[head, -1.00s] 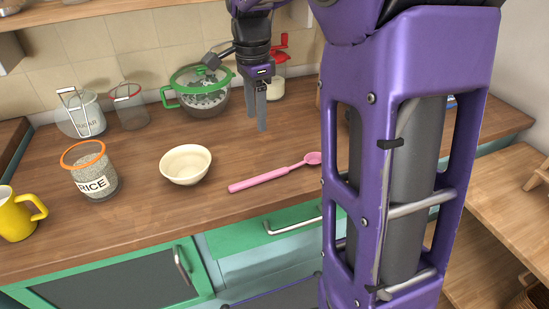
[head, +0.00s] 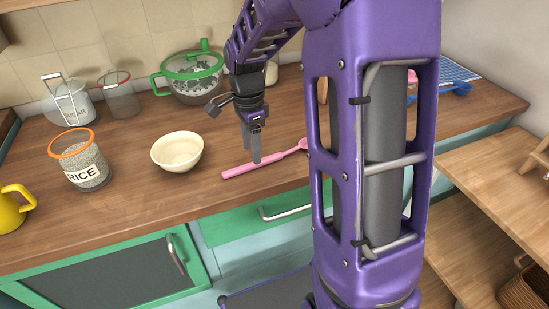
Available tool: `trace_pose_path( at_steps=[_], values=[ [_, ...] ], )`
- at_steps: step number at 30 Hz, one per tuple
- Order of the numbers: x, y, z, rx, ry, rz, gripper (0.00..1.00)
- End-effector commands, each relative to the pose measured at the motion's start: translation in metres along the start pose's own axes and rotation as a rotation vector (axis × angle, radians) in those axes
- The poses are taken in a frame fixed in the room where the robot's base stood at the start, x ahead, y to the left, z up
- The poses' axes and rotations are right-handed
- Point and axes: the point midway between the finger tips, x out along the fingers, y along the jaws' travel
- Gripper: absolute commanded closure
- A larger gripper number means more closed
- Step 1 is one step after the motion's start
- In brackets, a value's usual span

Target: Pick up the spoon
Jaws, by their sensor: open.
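The pink spoon (head: 241,170) lies on the wooden counter (head: 150,212), right of a cream bowl. Its handle points to the lower left. Its bowl end is partly hidden behind my purple arm column. My gripper (head: 253,160) points down over the handle. Its grey fingers are open and their tips overlap the handle in the picture. I cannot tell whether the tips touch the spoon or hang just above it.
The cream bowl (head: 178,151) stands left of the spoon. A rice jar (head: 85,165), a yellow mug (head: 12,210), a sugar jar (head: 70,105) and a green-rimmed pot (head: 190,85) stand on the counter. Green drawers (head: 240,222) are below its front edge.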

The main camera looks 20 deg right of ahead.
Motion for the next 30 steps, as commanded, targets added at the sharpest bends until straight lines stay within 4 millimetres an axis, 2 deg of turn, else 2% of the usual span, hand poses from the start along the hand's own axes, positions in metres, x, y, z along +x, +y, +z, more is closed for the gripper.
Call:
trace_pose_path(
  at_steps=[1,6,15,25,30],
  values=[
    [0.011,0.003,0.000,0.001,-0.001,0.005,0.41],
    [0.032,0.004,0.000,0.001,0.000,0.003,0.41],
    [0.036,0.003,0.000,0.001,0.000,0.001,0.41],
    [0.035,0.003,0.000,0.000,0.000,0.001,1.00],
    [0.035,0.003,0.000,0.000,0.000,0.001,1.00]
  ],
)
